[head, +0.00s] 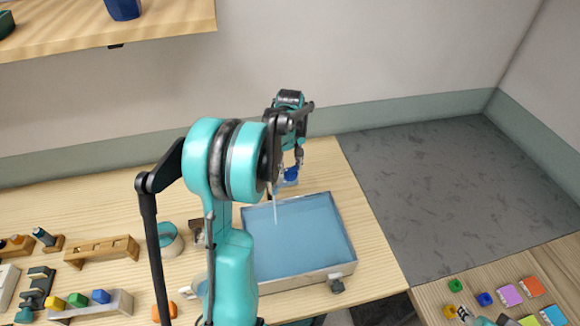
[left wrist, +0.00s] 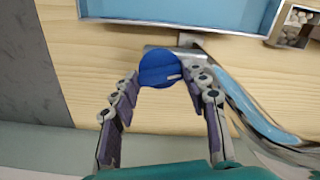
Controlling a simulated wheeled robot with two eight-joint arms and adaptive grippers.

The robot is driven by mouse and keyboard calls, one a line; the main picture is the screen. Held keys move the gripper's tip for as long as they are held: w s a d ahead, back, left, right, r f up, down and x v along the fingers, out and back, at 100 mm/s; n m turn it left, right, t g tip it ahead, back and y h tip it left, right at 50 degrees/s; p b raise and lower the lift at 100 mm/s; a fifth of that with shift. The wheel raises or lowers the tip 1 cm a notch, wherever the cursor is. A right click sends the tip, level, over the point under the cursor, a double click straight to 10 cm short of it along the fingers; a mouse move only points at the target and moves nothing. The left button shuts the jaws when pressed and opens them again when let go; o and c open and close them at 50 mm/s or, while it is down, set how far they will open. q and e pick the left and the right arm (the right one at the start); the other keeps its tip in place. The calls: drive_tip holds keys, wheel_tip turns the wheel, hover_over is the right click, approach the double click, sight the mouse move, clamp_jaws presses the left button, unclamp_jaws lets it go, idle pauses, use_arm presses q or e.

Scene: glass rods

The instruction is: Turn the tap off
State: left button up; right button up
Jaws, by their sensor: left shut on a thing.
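The tap's round blue knob (left wrist: 160,68) sits between the fingers of my left gripper (left wrist: 165,82), which is shut on it. A thin pale vertical streak (head: 275,208), which looks like water, drops into the basin. A grey metal part (left wrist: 190,47) of the tap lies beside the knob.
A wooden rack (head: 101,250) and a tray with coloured pieces (head: 90,304) stand at the left. A round teal container (head: 168,240) is near the basin. A second table (head: 430,296) with coloured blocks is at the lower right. A shelf (head: 160,20) hangs above.

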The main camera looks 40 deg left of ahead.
sight(290, 169)
use_arm(q)
drive_tip(key=shift+m, duration=1.7)
drive_tip(key=o, duration=1.2)
drive_tip(key=shift+c, duration=0.2)
wheel_tip(290, 169, up, 12)
